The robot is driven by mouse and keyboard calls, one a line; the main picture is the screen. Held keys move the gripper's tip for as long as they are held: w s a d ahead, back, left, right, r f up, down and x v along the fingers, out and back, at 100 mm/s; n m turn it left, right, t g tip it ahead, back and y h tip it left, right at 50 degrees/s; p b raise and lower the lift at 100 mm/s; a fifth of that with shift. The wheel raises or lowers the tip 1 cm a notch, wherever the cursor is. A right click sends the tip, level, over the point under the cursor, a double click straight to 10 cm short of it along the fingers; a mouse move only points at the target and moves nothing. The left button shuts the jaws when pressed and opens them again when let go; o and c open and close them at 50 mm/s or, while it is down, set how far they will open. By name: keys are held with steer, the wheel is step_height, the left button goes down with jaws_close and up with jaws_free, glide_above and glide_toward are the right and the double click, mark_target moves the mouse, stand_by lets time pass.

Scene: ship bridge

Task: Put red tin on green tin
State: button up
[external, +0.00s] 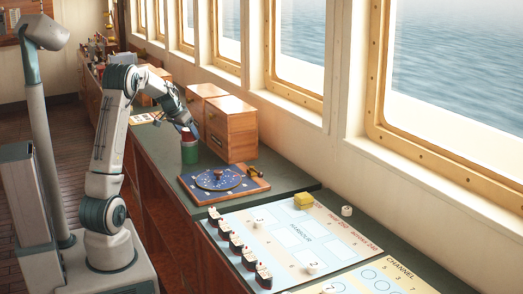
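The green tin (190,154) stands upright on the dark green counter, in front of the wooden boxes. The red tin (187,138) is directly above it, upright, and appears to rest on its top; at this size I cannot tell contact from a very small gap. My gripper (188,129) points down at the red tin, with its fingers at the tin's upper part. The fingers hide part of the red tin. Whether they are closed on it or apart from it is too small to tell.
Wooden boxes (229,131) with drawers stand close to the right of the tins. A blue board with a disc (219,180) lies in front of them. A harbour game board (285,238) with several small ships is nearer the camera. Windows line the right wall.

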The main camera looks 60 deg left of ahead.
steer(key=shift+s+r, duration=0.1)
steer(key=shift+r, duration=0.3)
steer(key=v, duration=1.1)
steer(key=shift+r, duration=0.25)
steer(key=shift+s, duration=0.1)
steer(key=d+f+m+g+h, duration=0.1)
steer(key=d+f+m+h, duration=0.2)
steer(key=d, duration=2.5)
steer(key=s+d+f+m+g, duration=0.1)
steer(key=s+d+f, duration=0.7)
steer(key=s+d, duration=0.4)
steer(key=shift+d+m+g+y, duration=0.3)
steer(key=shift+d+m+g, duration=0.1)
steer(key=shift+d, duration=0.35)
